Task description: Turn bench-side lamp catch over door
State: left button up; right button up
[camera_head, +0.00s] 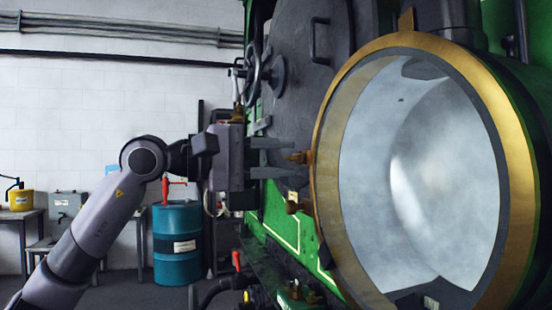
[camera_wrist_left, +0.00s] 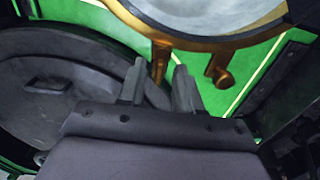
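The lamp (camera_head: 420,180) fills the right of the head view, a large round glass in a brass rim (camera_head: 524,190). The rim also shows at the top of the wrist view (camera_wrist_left: 245,38). A small brass catch (camera_head: 299,157) sticks out at the rim's left edge; in the wrist view it (camera_wrist_left: 160,62) points down between my fingertips. My left gripper (camera_head: 280,158) is open, with one finger above and one below the catch's level. I cannot tell whether the fingers touch it. My right gripper is not in view.
A second brass piece (camera_head: 297,206) sits just below the catch, and it shows right of my fingers in the wrist view (camera_wrist_left: 219,70). A blue drum (camera_head: 177,243) stands back left.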

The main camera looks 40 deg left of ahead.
pick_arm(q)
jog(key=shift+s+a, duration=0.1)
jog(key=b+v, duration=0.4)
jog(key=v, duration=0.3)
dwell(0.6)
